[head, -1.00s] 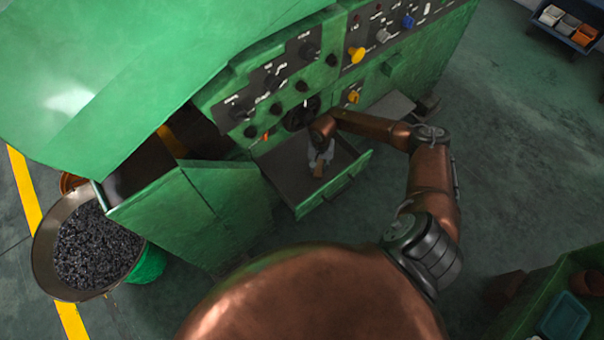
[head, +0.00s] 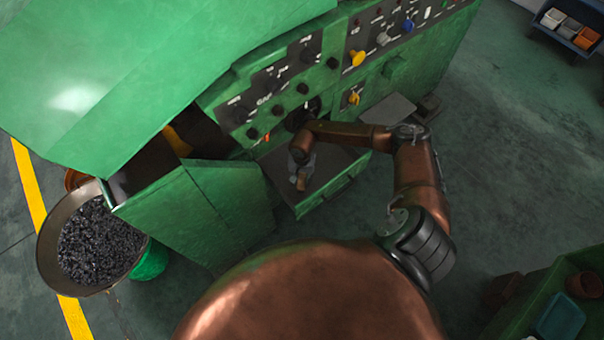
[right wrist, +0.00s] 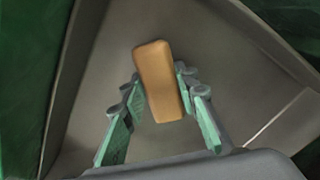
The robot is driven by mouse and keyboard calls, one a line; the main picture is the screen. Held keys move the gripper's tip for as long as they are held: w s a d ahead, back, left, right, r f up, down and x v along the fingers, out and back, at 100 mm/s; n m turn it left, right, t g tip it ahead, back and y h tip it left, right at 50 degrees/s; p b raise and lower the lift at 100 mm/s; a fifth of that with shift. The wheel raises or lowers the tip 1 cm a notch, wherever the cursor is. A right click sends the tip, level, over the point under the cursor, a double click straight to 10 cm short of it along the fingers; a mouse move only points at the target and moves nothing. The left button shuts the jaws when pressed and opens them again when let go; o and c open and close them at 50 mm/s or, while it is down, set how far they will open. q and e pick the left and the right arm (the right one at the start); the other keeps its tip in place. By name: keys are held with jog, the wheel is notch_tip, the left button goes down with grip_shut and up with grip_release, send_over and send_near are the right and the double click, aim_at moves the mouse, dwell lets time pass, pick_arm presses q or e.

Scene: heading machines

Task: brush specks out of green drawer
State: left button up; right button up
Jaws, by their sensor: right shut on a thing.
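The green drawer (head: 336,187) stands pulled out from the green machine, its grey inside open upward. My right gripper (head: 300,178) is down inside the drawer, toward its left side. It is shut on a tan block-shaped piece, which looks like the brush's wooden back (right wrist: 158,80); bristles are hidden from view. In the right wrist view the two green-padded fingers (right wrist: 158,100) flank this piece, above the grey drawer floor (right wrist: 215,65). No specks can be made out on the visible floor. My left gripper is not in view.
A green cabinet door (head: 190,210) stands open left of the drawer. A large pan of dark small parts (head: 98,245) stands further left. The control panel with knobs (head: 290,85) rises behind the drawer.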

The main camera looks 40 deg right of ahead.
jog(key=shift+a+r, duration=0.25)
jog(key=shift+r, duration=0.05)
jog(key=shift+w+r+p, duration=0.1)
jog(key=shift+r+p, duration=0.35)
jog(key=shift+r, duration=0.4)
jog(key=shift+r+p, duration=0.45)
jog(key=shift+r, duration=0.25)
jog(key=shift+r+p, duration=1.2)
jog(key=shift+r, duration=1.05)
